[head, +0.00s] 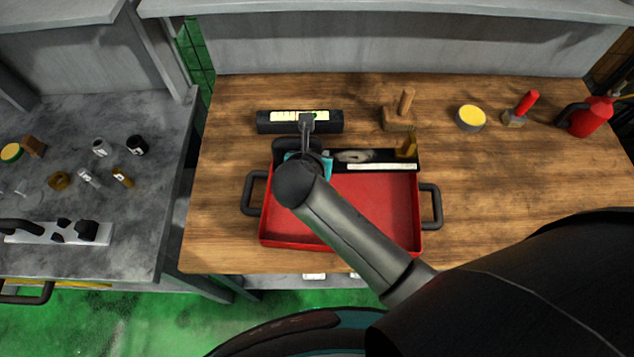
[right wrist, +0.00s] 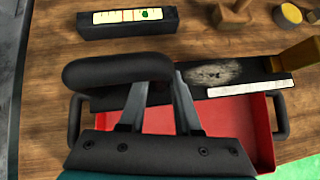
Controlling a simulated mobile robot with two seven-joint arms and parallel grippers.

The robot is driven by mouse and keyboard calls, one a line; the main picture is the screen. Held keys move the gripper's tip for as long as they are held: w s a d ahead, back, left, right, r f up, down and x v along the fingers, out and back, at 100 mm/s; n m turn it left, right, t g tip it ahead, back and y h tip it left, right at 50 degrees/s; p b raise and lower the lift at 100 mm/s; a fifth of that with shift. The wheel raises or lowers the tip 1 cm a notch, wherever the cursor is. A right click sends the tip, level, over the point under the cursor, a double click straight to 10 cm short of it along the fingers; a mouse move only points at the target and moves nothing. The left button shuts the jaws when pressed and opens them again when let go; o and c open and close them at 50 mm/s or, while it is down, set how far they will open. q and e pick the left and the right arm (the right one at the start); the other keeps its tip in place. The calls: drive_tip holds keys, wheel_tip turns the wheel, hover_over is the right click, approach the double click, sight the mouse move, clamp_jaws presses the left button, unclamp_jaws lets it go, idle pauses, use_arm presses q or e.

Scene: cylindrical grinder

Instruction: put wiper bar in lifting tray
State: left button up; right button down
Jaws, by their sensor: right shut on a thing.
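The wiper bar is a long black bar (head: 375,160) with a white strip, a grey smudge, a rounded black grip at its left end and a brass-coloured block at its right. It also shows in the right wrist view (right wrist: 213,80). My right gripper (right wrist: 158,98) is shut on the bar near its black grip; in the head view my wrist hides the fingers. The bar lies across the back part of the red lifting tray (head: 385,210). I cannot tell whether it touches the tray. The tray floor looks otherwise empty. My left gripper is not in view.
A black box with a scale label (head: 270,122) stands behind the tray. A wooden block with a peg (head: 398,118), a yellow-topped tin (head: 471,117), a red-handled brush (head: 520,108) and a red can (head: 590,117) stand to the right. A grey bench (head: 130,220) is at left.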

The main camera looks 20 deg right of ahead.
wheel_tip(320, 180, down, 11)
drive_tip(key=b, duration=0.3)
drive_tip(key=shift+w+r, duration=0.1)
drive_tip(key=shift+r, duration=0.05)
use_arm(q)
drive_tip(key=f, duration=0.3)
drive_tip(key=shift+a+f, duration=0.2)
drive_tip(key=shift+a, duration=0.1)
use_arm(e)
drive_tip(key=c, duration=0.6)
unclamp_jaws()
use_arm(q)
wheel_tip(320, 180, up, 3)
drive_tip(key=p, duration=0.3)
use_arm(e)
drive_tip(key=v, duration=1.2)
drive_tip(key=shift+a, duration=0.1)
